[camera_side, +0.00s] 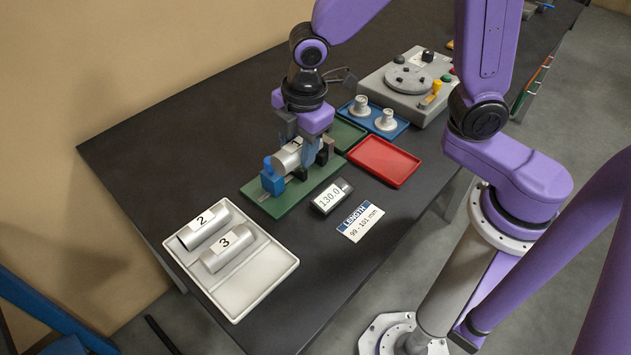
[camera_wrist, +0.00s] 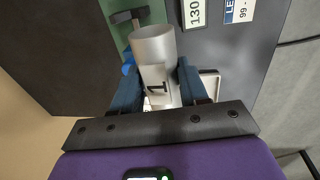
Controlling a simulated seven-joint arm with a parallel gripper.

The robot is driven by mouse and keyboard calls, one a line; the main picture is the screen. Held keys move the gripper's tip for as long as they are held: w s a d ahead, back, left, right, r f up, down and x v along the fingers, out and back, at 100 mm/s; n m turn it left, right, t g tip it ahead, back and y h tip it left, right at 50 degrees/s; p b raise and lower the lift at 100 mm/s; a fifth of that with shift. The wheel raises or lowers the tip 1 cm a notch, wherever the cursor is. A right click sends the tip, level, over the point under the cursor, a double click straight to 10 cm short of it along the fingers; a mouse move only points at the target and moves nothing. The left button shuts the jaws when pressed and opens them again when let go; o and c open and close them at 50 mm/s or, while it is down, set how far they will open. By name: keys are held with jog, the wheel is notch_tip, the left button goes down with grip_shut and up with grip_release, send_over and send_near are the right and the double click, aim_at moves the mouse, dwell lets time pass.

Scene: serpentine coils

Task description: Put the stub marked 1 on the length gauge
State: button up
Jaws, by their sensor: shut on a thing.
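The stub marked 1 (camera_side: 288,158) is a grey metal cylinder with a white label, and it also shows in the wrist view (camera_wrist: 153,48). My gripper (camera_side: 304,152) is shut on it, with one blue finger on each side in the wrist view (camera_wrist: 157,78). The length gauge has a green base (camera_side: 288,200), a blue block (camera_side: 271,178) and dark supports. The stub lies about level over the base, its near end by the blue block. I cannot tell whether it touches the supports. The gauge's display (camera_side: 331,197) reads 130.0.
A white tray (camera_side: 245,303) holds stubs marked 2 (camera_side: 203,228) and 3 (camera_side: 228,249). A length card (camera_side: 361,221) reads 99 - 101 mm. A red tray (camera_side: 384,162) is empty. A green tray (camera_side: 346,133) and a blue tray (camera_side: 391,133) with two pale parts stand behind, near a grey machine (camera_side: 405,85).

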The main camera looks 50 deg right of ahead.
jog(key=w+d, duration=0.6)
jog(key=d, duration=0.1)
jog(key=shift+f, duration=2.7)
jog(key=shift+f, duration=0.35)
jog(key=shift+f, duration=1.05)
jog(key=shift+f, duration=0.15)
jog(key=shift+f, duration=0.35)
jog(key=shift+f, duration=0.2)
jog(key=o, duration=1.2)
